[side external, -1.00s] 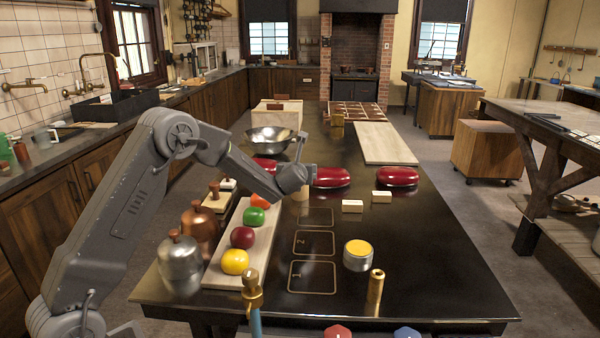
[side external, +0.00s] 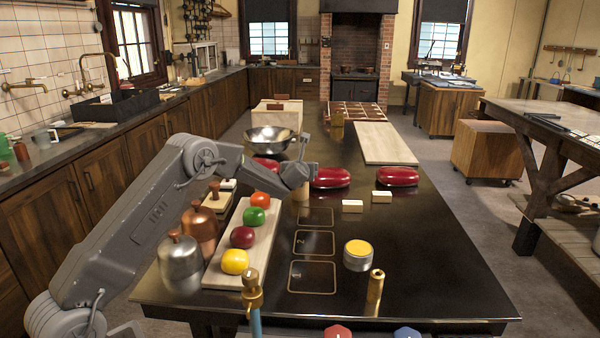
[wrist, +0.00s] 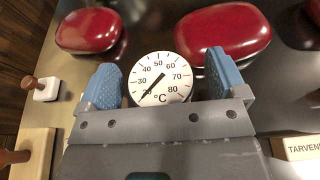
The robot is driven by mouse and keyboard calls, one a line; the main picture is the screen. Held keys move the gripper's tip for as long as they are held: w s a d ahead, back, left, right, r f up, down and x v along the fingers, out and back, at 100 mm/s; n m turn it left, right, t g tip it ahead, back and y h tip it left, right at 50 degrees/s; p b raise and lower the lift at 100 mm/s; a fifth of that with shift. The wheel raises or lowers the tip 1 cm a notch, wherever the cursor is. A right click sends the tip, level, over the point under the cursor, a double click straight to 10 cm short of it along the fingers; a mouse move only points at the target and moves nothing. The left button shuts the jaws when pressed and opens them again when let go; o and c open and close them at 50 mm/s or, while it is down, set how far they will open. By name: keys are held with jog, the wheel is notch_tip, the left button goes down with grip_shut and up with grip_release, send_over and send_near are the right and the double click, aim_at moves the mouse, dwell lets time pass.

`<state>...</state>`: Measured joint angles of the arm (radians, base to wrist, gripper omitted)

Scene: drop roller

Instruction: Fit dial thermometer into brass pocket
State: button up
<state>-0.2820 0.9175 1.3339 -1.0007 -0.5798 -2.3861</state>
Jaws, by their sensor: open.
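The dial thermometer (wrist: 160,82) shows its round white face with black numbers and °C in the wrist view. It lies between the two blue fingertips of my gripper (wrist: 168,80), which is open, with gaps visible beside the dial. Its stem is hidden. In the side view my gripper (side external: 298,180) is over the middle of the dark table, above a small tan cylinder (side external: 301,193); the dial cannot be made out there. An upright brass tube with a dark top opening, seemingly the brass pocket (side external: 375,290), stands near the table's front right.
Two dark red oval lidded boxes (side external: 331,178) (side external: 397,176) lie right of my gripper. A board (side external: 217,270) with several coloured balls lies left. A yellow-topped tin (side external: 357,256) and a brass fitting on a blue pipe (side external: 252,290) are nearer.

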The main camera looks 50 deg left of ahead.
jog(key=shift+c, duration=0.3)
jog(key=c, duration=0.9)
jog(key=shift+r, duration=0.15)
